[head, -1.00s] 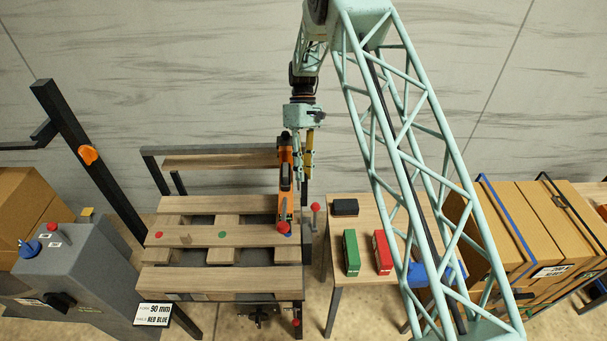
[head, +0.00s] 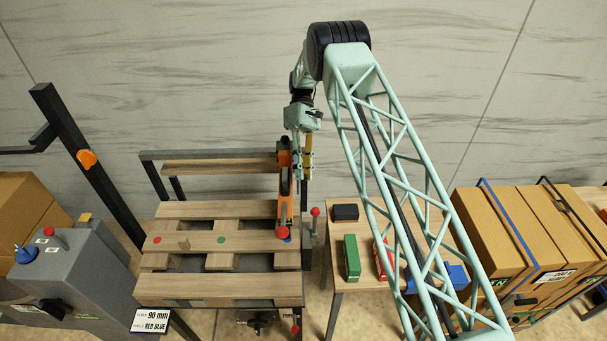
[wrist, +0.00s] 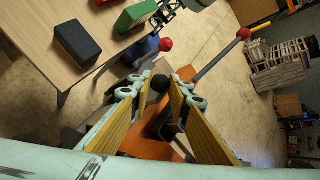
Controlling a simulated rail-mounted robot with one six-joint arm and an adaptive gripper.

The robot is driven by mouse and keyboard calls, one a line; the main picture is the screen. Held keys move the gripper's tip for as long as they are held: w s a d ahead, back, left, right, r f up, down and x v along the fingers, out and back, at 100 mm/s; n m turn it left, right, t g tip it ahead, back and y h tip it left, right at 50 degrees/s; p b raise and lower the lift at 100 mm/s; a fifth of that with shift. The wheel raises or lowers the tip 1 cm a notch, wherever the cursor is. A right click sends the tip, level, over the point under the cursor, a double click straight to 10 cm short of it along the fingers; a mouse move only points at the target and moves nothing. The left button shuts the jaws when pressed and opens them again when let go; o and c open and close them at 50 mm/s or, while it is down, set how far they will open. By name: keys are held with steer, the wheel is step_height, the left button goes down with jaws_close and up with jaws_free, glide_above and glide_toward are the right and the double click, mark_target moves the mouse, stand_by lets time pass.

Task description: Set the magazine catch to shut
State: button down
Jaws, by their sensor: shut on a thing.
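An orange tool (head: 284,200) stands at the right end of the slatted wooden pallet, with a red ball at its lower end. In the wrist view, the orange body (wrist: 150,144) lies beyond my fingers. My gripper (head: 306,172) is beside the tool's upper part, on its right. In the wrist view, my gripper's two yellow-padded fingers (wrist: 160,95) are on either side of a small black ball knob (wrist: 160,84), shut on it. I cannot tell from the picture whether this knob belongs to the magazine catch, or which position the catch is in.
A side table (head: 345,285) right of the pallet bears a black block (head: 345,212), a green block (head: 352,258) and a red block. A red-topped lever (head: 315,212) rises between table and pallet. A grey control box (head: 75,275) stands left; cartons (head: 515,230) stand right.

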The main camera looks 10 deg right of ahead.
stand_by(0.5)
steer(key=c, duration=2.4)
jaws_free()
steer(key=shift+w+r, duration=0.1)
steer(key=shift+w, duration=0.1)
steer(key=shift+v, duration=3.6)
